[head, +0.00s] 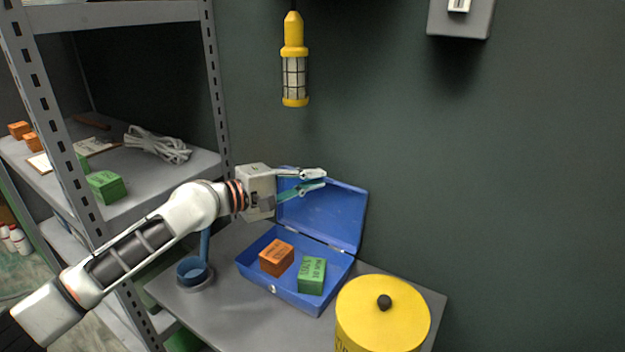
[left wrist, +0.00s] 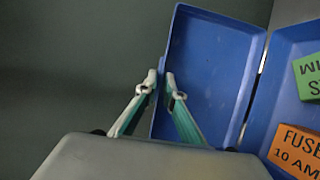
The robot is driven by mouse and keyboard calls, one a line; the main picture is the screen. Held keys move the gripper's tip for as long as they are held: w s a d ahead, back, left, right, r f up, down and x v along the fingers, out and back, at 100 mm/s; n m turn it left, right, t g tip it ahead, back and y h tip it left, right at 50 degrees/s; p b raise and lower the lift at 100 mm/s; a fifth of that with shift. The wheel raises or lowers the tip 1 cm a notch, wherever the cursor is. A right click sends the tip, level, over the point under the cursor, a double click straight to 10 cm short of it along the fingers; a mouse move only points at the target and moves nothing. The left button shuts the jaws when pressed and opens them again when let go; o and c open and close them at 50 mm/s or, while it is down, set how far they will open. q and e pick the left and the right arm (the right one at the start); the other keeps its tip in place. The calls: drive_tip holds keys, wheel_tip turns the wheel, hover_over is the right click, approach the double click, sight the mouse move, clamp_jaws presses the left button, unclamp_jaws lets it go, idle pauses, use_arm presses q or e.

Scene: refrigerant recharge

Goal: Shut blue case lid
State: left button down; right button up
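The blue case (head: 306,300) sits on the grey table with its lid (head: 335,215) standing open, tilted back towards the wall. The lid's inner face also shows in the left wrist view (left wrist: 212,60). Inside the case are an orange box (head: 276,258) and a green box (head: 311,275). My left gripper (head: 322,180) is at the lid's upper edge. In the left wrist view its fingertips (left wrist: 161,82) are close together, one on each side of the lid's edge, apparently shut on it. My right gripper is in neither view.
A yellow canister (head: 382,315) with a black knob stands right of the case. A blue cup-shaped holder (head: 192,270) stands at the table's left. A metal shelf (head: 190,165) is at left. A yellow lamp (head: 294,60) hangs above.

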use_arm(q)
drive_tip(key=s+a+f+m+t+h+b, duration=0.1)
drive_tip(key=s+a+f+t+h+b, duration=0.1)
drive_tip(key=s+a+b, duration=0.3)
drive_tip(key=s+f+h+b, duration=0.1)
drive_tip(key=s+b, duration=0.1)
drive_tip(key=shift+s+a+m, duration=0.3)
drive_tip(key=shift+s, duration=0.05)
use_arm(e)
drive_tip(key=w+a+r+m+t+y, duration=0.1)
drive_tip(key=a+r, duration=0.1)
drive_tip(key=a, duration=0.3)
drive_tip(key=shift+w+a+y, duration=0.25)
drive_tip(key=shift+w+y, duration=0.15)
use_arm(q)
drive_tip(key=shift+f+b, duration=0.1)
drive_tip(key=shift+b, duration=0.2)
drive_tip(key=c, duration=2.2)
unclamp_jaws()
drive_tip(key=shift+o, duration=0.3)
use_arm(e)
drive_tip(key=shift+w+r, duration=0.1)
use_arm(q)
drive_tip(key=shift+r, duration=0.35)
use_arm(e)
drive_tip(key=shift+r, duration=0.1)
